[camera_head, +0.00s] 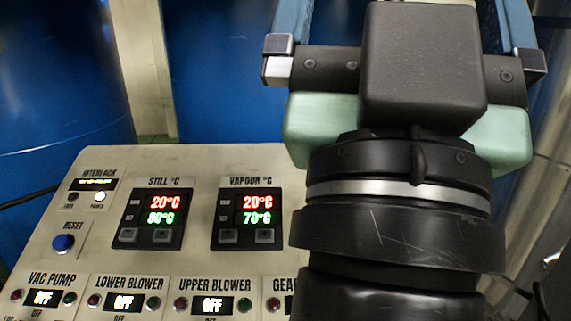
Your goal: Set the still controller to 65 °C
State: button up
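The still controller (150,219) is a black panel unit under the label "STILL °C", on the left of the sloping control panel. Its upper red figure reads 20°C and its lower green figure looks like 80°C. Two grey buttons, left (127,236) and right (162,236), sit below the figures. My gripper (405,60) fills the right side of the view, above and to the right of the controller and apart from it. Its two fingers are spread wide at the ends of the black crossbar. Their tips are out of the frame at the top.
The vapour controller (247,219) reads 20°C and 70°C, just right of the still unit. A blue reset button (63,243) is at left. Blower and pump switches showing OFF line the bottom edge. My arm hides the panel's right part. Blue drums (60,80) stand behind.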

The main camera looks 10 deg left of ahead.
dwell(0.3)
grip_shut()
dwell(0.6)
dwell(1.3)
